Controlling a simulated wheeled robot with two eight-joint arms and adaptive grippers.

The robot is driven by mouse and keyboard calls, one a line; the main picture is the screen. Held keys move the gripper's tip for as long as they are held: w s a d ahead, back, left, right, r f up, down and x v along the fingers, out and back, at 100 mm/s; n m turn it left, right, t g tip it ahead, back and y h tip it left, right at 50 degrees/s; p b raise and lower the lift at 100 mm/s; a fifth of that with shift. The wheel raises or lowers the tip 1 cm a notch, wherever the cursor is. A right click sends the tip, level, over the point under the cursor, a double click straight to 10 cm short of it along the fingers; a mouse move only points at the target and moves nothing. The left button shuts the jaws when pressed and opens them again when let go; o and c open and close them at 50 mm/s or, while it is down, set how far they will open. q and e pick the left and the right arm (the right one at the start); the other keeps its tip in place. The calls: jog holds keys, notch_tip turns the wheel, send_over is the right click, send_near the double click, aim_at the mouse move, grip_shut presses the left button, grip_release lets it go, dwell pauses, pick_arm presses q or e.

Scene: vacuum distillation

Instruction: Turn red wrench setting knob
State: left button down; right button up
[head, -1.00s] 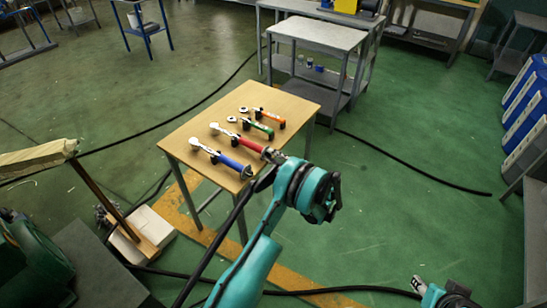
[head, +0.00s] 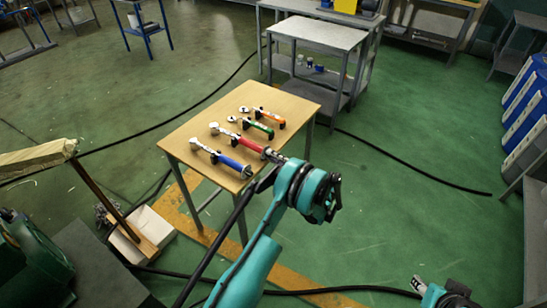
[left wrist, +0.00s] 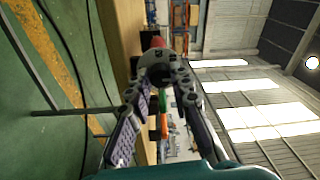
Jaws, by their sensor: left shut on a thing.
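The red wrench (head: 248,144) lies on the wooden table (head: 285,97) between the blue wrench (head: 229,161) and the green wrench (head: 258,126). My left gripper (head: 273,155) is at the near, right-hand end of its red handle. In the left wrist view, my left gripper (left wrist: 158,79) has its fingertips closed around the dark grey setting knob (left wrist: 157,60), with a bit of red handle (left wrist: 157,42) beyond. The fingers partly hide the knob. My right gripper (head: 418,284) is at the bottom right, away from the table; its finger state is unclear.
An orange-handled wrench (head: 269,114) lies at the table's far side. A grey cart (head: 318,36) stands behind the table. Black cables (head: 410,167) run over the green floor. A white box (head: 142,233) stands at the lower left.

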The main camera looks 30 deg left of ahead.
pick_arm(q)
jog(key=c, duration=1.6)
grip_release()
jog(key=d, duration=0.4)
jog(key=s+d, duration=0.1)
jog(key=d, duration=0.7)
jog(key=shift+s+f, duration=0.2)
jog(key=shift+f, duration=0.1)
